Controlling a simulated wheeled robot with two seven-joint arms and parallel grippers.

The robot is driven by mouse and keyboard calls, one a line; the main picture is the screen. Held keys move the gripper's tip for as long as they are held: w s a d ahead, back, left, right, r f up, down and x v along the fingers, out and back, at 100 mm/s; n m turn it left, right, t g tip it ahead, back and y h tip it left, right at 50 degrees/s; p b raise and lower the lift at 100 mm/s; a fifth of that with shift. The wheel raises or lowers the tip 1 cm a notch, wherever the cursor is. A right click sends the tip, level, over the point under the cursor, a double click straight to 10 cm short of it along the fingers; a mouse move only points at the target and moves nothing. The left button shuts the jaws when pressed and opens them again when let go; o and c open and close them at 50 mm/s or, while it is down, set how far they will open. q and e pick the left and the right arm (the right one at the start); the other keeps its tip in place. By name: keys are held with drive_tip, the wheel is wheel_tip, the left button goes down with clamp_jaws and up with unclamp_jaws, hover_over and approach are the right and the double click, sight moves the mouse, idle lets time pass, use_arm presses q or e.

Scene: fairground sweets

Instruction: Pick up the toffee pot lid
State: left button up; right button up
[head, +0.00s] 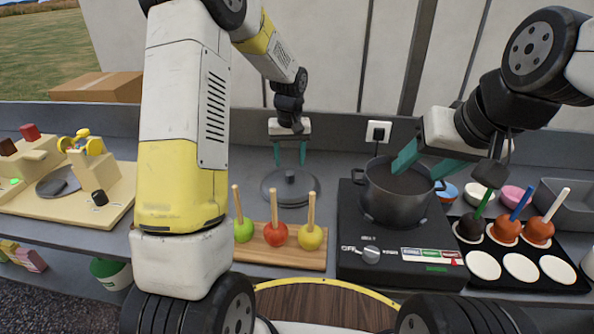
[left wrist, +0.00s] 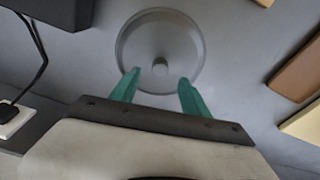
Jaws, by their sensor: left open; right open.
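The dark toffee pot (head: 397,204) stands on the stove. My right gripper (head: 420,165) is open and empty beside and above the pot.
The black stove (head: 400,262) stands right of the lid. A wooden board (head: 260,255) with several apples on sticks lies in front of the lid. A black tray (head: 545,278) with dipped apples is at the right. A wall socket (head: 378,131) with a cable is behind.

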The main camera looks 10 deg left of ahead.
sight(290, 173)
use_arm(q)
drive_tip(key=f, duration=0.5)
drive_tip(key=shift+w+a+f, duration=0.1)
drive_tip(key=shift+w+f, duration=0.05)
drive_tip(key=shift+w, duration=0.2)
drive_tip(key=shift+c, duration=0.4)
clamp_jaws()
idle(0.6)
